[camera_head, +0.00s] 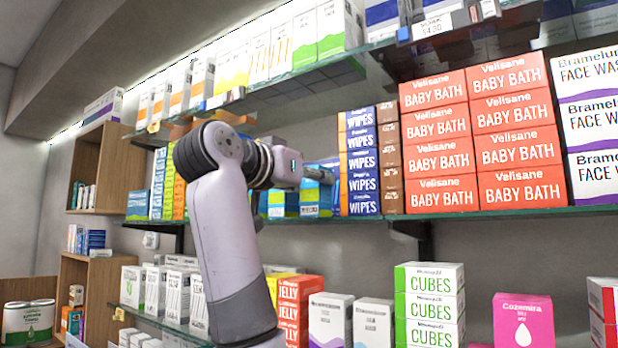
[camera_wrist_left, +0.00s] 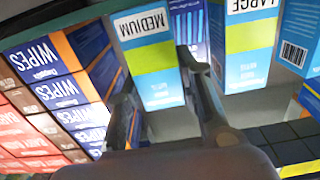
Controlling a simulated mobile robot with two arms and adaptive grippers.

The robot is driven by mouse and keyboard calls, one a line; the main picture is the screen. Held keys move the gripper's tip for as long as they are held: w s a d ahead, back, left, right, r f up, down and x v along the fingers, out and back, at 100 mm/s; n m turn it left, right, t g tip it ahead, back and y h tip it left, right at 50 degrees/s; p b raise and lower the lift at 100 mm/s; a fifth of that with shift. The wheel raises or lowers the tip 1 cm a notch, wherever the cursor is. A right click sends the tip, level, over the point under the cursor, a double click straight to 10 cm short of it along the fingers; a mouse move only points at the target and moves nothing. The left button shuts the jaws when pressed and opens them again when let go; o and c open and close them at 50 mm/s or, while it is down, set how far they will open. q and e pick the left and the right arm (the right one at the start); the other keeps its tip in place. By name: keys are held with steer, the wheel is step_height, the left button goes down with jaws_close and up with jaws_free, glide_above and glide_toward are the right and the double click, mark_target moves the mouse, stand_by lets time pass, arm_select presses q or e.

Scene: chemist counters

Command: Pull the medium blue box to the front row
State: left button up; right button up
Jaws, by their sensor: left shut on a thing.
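The medium blue box (camera_wrist_left: 155,93) has a white "MEDIUM" label and a yellow-green band, and fills the space between the fingers in the left wrist view. My left gripper (camera_wrist_left: 153,70) is shut on it, one finger along each side. In the head view, my left gripper (camera_head: 322,174) reaches in to the blue boxes on the middle shelf, and my arm hides part of that group. I cannot tell there how far the box stands from the shelf edge. My right gripper is in neither view.
A blue "LARGE" box (camera_wrist_left: 248,45) stands to the right in the left wrist view. Stacked "WIPES" boxes (camera_head: 361,160) stand close on the other side, with red "BABY BATH" boxes (camera_head: 437,125) beyond. The glass shelf edge (camera_head: 480,214) runs below them.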

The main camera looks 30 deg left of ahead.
arm_select(q)
steer(key=shift+w+d, duration=0.1)
steer(key=shift+w, duration=0.1)
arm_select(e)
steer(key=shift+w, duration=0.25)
arm_select(q)
steer(key=o, duration=1.2)
steer(key=shift+o, duration=0.2)
steer(key=shift+s, duration=0.1)
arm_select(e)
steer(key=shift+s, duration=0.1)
arm_select(q)
steer(key=s+a, duration=0.2)
steer(key=s, duration=0.9)
steer(key=shift+s, duration=0.3)
steer(key=shift+s+d, duration=0.1)
